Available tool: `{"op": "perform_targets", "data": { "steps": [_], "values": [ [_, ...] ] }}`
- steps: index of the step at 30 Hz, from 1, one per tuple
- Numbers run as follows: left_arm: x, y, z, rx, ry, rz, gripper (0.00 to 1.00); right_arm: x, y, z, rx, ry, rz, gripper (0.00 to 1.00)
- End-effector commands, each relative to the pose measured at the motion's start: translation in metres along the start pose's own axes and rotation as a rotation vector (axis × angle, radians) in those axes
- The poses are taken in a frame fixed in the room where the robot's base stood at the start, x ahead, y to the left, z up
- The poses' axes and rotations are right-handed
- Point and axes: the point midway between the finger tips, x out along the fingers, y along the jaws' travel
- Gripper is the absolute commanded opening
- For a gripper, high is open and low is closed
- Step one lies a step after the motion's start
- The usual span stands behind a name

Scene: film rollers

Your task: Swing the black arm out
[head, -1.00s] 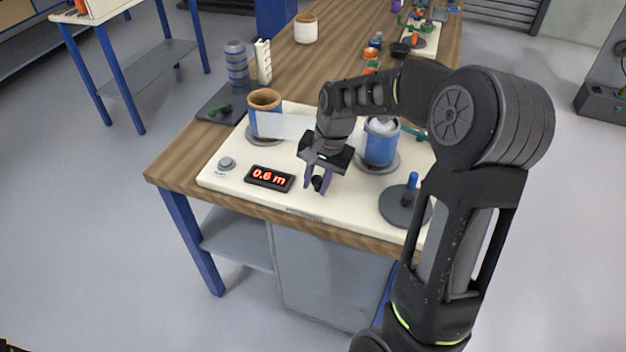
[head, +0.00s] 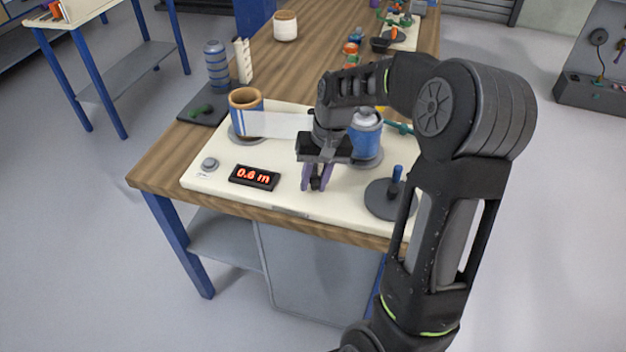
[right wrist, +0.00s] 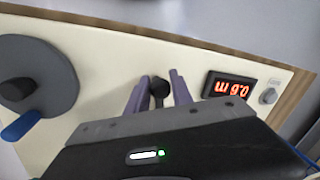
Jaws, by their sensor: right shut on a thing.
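The black arm shows mainly as a round black knob (head: 316,183) at the front middle of the cream board (head: 220,178). The rest of it is hidden behind my gripper. My right gripper (head: 314,187) points down with its purple fingers on either side of the knob, shut on it. In the right wrist view the knob (right wrist: 160,87) sits between the two fingers (right wrist: 159,78). My left gripper is not in view.
A display reading 0.6 m (head: 254,177) and a grey button (head: 210,164) lie left of my gripper. Behind stand two blue rollers, one at left (head: 246,121) and one at right (head: 366,138), with a pale film strip (head: 278,124). A dark disc with blue handle (head: 385,205) is at right.

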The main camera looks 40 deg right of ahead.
Motion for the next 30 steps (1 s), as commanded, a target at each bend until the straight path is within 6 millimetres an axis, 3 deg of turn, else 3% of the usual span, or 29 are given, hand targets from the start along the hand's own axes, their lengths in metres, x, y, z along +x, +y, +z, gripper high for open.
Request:
{"op": "perform_targets", "data": {
  "steps": [4, 5, 12, 23, 30],
  "values": [
    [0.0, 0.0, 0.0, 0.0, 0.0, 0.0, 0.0, -0.001, 0.001, -0.001, -0.001, 0.004, 0.002, 0.0],
    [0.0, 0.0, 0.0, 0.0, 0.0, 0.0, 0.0, -0.001, 0.001, -0.001, -0.001, 0.004, 0.002, 0.28],
    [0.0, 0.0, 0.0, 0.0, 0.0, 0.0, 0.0, -0.001, 0.001, -0.001, 0.001, 0.002, 0.002, 0.47],
    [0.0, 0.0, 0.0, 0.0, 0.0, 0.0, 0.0, -0.006, 0.0, -0.001, 0.001, 0.003, 0.001, 0.47],
    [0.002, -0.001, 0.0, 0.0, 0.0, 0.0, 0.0, -0.039, 0.001, -0.001, 0.001, 0.006, 0.001, 0.47]
  ]
}}
